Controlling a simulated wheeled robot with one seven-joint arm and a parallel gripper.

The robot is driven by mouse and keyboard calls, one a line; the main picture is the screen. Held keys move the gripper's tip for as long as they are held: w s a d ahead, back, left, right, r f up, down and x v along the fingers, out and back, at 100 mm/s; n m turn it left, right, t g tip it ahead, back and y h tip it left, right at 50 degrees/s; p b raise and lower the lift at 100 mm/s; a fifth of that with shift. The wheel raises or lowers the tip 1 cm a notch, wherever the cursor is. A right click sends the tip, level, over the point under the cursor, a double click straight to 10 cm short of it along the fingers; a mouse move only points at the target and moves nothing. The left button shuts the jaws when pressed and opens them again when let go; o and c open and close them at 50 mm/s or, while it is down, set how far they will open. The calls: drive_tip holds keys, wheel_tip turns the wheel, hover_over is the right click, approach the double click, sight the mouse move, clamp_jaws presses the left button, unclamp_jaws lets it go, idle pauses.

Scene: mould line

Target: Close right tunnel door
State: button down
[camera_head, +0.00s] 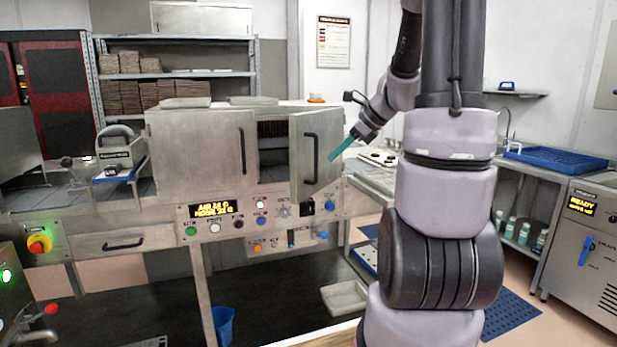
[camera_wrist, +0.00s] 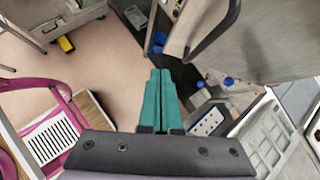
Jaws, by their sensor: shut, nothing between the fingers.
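The right tunnel door (camera_head: 325,155) is a grey metal panel with a dark vertical handle (camera_head: 311,158). It stands partly open, swung out, with a dark gap to its left. The left tunnel door (camera_head: 195,155) looks shut. My gripper (camera_head: 333,157) has teal fingers, shut and empty, in front of the right door's right edge. In the wrist view the fingers (camera_wrist: 160,75) are together and point towards the floor side of the panel. The door (camera_wrist: 265,40) and its handle (camera_wrist: 212,32) are at upper right. I cannot tell whether the fingers touch the door.
A control panel with buttons and a lit display (camera_head: 216,209) lies below the doors. A sealer-like grey device (camera_head: 118,150) stands at left. A table with trays (camera_head: 375,180) is right of the tunnel. A blue bin (camera_head: 223,326) and a pale tray (camera_head: 344,298) are low down.

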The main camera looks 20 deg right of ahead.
drive_tip(key=w+a+f+m, duration=0.1)
drive_tip(key=w+f, duration=0.2)
drive_tip(key=w+a+f, duration=0.1)
drive_tip(key=w+f, duration=0.2)
drive_tip(key=w+a+f+m, duration=0.1)
drive_tip(key=w+a+f, duration=0.1)
drive_tip(key=w+f, duration=0.1)
drive_tip(key=shift+w+m, duration=0.25)
drive_tip(key=shift+m, duration=0.05)
drive_tip(key=shift+w+a, duration=0.2)
drive_tip(key=shift+w, duration=0.15)
drive_tip(key=shift+t, duration=0.3)
